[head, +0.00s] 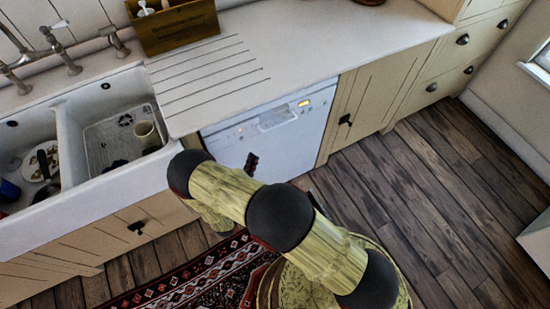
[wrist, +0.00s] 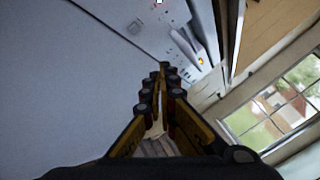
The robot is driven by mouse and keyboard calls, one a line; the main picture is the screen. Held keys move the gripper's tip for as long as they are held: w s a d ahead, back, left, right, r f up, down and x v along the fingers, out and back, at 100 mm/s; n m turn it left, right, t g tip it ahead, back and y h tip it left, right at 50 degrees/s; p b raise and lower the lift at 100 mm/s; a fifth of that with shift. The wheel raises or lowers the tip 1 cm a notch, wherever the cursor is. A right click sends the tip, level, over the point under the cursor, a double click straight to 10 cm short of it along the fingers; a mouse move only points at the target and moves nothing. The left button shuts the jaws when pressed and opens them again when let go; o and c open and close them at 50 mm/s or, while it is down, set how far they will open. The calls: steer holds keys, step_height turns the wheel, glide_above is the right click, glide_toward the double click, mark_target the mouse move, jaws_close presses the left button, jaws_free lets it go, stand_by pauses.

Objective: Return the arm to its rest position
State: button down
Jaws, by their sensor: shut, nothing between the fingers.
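My arm (head: 330,250), with pale yellow-green links and black joints, reaches across the lower middle of the head view. It is bent in front of the white dishwasher (head: 272,130). My gripper (wrist: 164,68) shows in the wrist view with its yellow and black fingers shut together and nothing between them. The gripper points toward the dishwasher front, which also fills much of the wrist view (wrist: 70,80). In the head view my gripper is mostly hidden behind the arm. I cannot tell the gap between the fingertips and the dishwasher.
A white double sink (head: 100,183) with dishes and a cup (head: 147,134) lies at left. The worktop (head: 330,45) runs above the dishwasher, with a wooden caddy (head: 175,28) on it. A patterned rug (head: 190,280) lies below. The wooden floor (head: 440,190) at right is clear.

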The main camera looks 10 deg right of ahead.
stand_by(0.4)
steer(key=s+d+f+m+g+h, duration=0.35)
steer(key=s+d+m, duration=0.25)
steer(key=d, duration=0.2)
steer(key=s+d+r+m+g, duration=0.5)
steer(key=s+r+m+g, duration=0.55)
steer(key=m+g, duration=0.2)
steer(key=s+a+r+m+g+y, duration=0.1)
steer(key=s+a+r+m+y, duration=0.15)
steer(key=r+m+y, duration=0.45)
steer(key=s+a+r+m+y, duration=0.1)
steer(key=s+r+m+y, duration=0.25)
steer(key=r+m, duration=0.75)
steer(key=s+d+r+m+t+y, duration=0.1)
steer(key=d+r+t, duration=0.2)
steer(key=r, duration=0.6)
steer(key=s+d+r+m+t+y, duration=0.1)
steer(key=d+r+m+t, duration=0.1)
steer(key=r, duration=0.8)
steer(key=shift+d+t, duration=0.7)
steer(key=shift+d, duration=0.2)
